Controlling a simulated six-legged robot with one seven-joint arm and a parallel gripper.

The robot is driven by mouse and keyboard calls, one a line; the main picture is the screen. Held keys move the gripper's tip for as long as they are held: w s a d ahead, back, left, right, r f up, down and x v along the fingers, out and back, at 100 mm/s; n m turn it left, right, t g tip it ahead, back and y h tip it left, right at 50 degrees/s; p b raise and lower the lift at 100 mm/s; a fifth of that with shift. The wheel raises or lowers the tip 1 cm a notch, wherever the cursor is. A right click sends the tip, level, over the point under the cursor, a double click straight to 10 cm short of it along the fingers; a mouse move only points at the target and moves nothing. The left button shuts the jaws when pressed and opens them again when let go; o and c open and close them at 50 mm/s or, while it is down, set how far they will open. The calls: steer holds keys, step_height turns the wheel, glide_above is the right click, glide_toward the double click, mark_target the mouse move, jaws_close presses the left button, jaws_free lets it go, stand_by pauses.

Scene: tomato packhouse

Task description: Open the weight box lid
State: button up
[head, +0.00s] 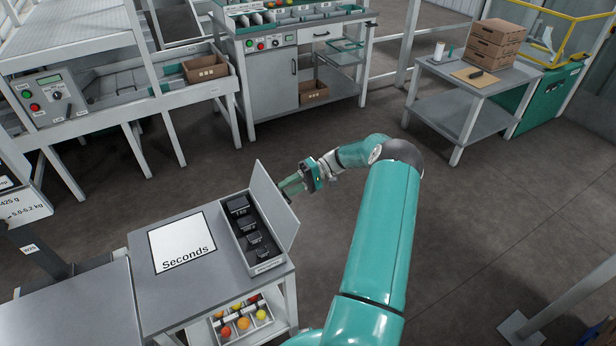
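The weight box (232,238) sits at the right edge of a grey table, with several dark weights (247,225) in a row inside. Its pale grey lid (276,210) is swung up along the right side of the box and leans outward to the right, so the inside is exposed. My gripper (290,185) is just right of the lid's upper edge, pointing left. Its two greenish fingers look apart, with nothing seen between them. I cannot tell whether a finger touches the lid.
A white "Seconds" sheet (182,243) lies left of the box. A crate of tomatoes (218,334) is on the shelf below. A workbench (272,95) stands behind, and a table with cardboard boxes (496,40) is at the back right. The floor right of the box is clear.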

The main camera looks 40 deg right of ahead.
steer(key=v, duration=1.1)
steer(key=shift+d+r, duration=0.15)
steer(key=shift+d, duration=0.2)
steer(key=shift+s, duration=0.15)
steer(key=shift+c, duration=0.4)
